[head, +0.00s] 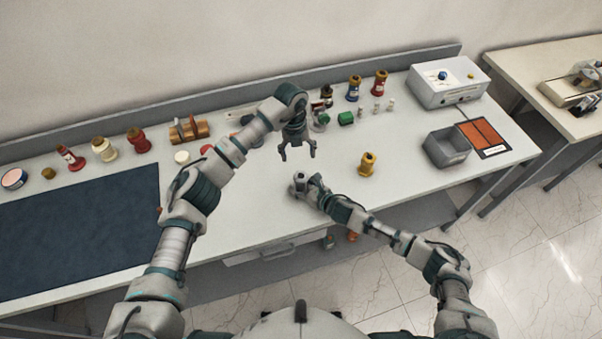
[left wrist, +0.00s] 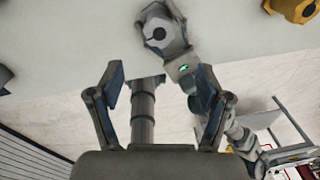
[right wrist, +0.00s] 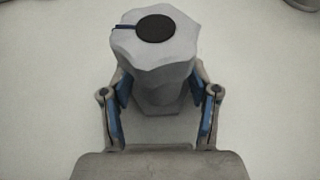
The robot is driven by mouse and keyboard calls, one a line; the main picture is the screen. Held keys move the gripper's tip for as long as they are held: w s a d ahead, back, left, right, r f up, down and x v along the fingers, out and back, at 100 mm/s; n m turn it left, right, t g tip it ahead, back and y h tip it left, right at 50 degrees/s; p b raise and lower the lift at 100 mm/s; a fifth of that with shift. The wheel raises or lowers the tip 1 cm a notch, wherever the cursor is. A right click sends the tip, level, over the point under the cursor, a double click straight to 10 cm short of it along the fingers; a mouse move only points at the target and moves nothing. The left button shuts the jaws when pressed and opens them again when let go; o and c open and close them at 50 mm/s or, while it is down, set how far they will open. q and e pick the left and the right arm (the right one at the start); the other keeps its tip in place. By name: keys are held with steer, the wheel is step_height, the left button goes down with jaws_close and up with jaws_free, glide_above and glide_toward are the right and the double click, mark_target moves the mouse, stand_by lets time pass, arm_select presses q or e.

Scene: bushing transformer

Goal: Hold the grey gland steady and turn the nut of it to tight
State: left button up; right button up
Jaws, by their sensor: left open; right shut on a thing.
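The grey gland (head: 298,178) stands upright near the front edge of the bench. In the right wrist view its broad faceted nut (right wrist: 180,57) is on top, with a black round centre. My right gripper (right wrist: 158,98) is shut on the gland's body below the nut, one finger on each side. My left gripper (head: 297,152) is open and empty, above the bench and just behind the gland. In the left wrist view, the gland (left wrist: 160,30) lies beyond the open fingers (left wrist: 160,80), apart from them. The thread under the nut is hidden.
A yellow gland-like part (head: 367,165) stands to the right of the gland. A grey bin (head: 446,150), an orange panel (head: 484,137) and a white box (head: 449,82) are at the right. Several small parts line the back. A dark mat (head: 80,230) covers the left.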

mark_target(301, 175)
arm_select(q)
steer(key=f+n, duration=0.2)
steer(key=f, duration=0.1)
steer(key=f+n, duration=0.3)
steer(key=f, duration=0.1)
steer(key=d+f+n, duration=0.1)
steer(key=f+n, duration=0.1)
steer(key=f, duration=0.2)
steer(key=shift+s+f+y, duration=0.1)
steer(key=shift+y, duration=0.3)
steer(key=shift+n, duration=0.3)
steer(key=c, duration=1.2)
